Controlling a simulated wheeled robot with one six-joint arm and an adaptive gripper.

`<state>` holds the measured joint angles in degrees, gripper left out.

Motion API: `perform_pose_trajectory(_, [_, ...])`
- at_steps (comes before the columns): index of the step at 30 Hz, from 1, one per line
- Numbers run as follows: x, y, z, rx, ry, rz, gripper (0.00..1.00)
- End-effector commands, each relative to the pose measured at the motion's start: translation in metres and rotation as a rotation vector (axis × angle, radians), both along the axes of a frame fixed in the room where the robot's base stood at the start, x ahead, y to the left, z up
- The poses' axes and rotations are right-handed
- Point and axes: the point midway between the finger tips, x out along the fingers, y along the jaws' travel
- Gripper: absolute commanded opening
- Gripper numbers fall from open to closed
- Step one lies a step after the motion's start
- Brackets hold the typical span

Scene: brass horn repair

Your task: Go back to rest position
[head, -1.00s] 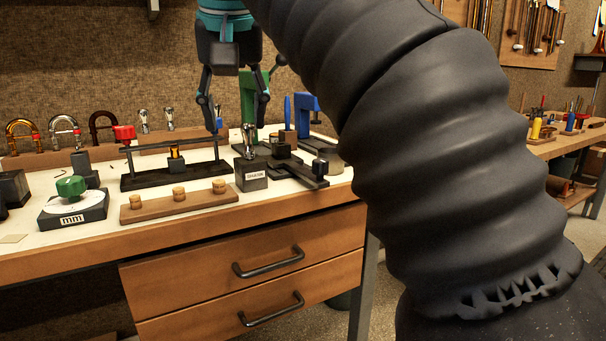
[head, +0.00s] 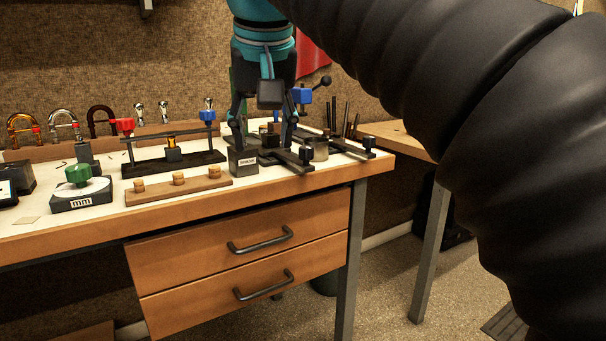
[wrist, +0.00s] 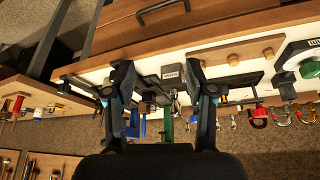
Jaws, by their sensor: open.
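My gripper (head: 262,128) is open, with its two fingers spread and pointing down above the right part of the bench top. It holds nothing that I can see. In the wrist view my gripper (wrist: 160,72) has a finger on each side, with the bench edge between them. A small dark labelled block (head: 243,162) stands just below the left finger in the head view. The block also shows between the fingers in the wrist view (wrist: 173,73), with a silvery piece by it. Contact between finger and block cannot be told.
The workbench (head: 300,190) holds a dial gauge with a green knob (head: 79,174), a wooden strip with pegs (head: 178,188), a dark clamp fixture (head: 172,165) and a round metal cup (head: 318,150). Horn tubes (head: 63,124) stand behind. Open floor (head: 390,280) lies right of the bench.

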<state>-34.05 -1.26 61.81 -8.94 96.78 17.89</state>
Motion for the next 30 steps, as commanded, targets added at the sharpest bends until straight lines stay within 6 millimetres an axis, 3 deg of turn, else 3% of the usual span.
perform_pose_trajectory(8, [-0.012, -0.071, -0.056, 0.001, -0.013, -0.046, 0.55])
perform_pose_trajectory(18, [-0.057, -0.150, -0.164, 0.009, -0.035, -0.120, 0.55])
perform_pose_trajectory(27, [-0.114, -0.198, -0.273, 0.017, -0.059, -0.196, 0.55])
perform_pose_trajectory(30, [-0.128, -0.205, -0.299, 0.018, -0.064, -0.216, 0.55])
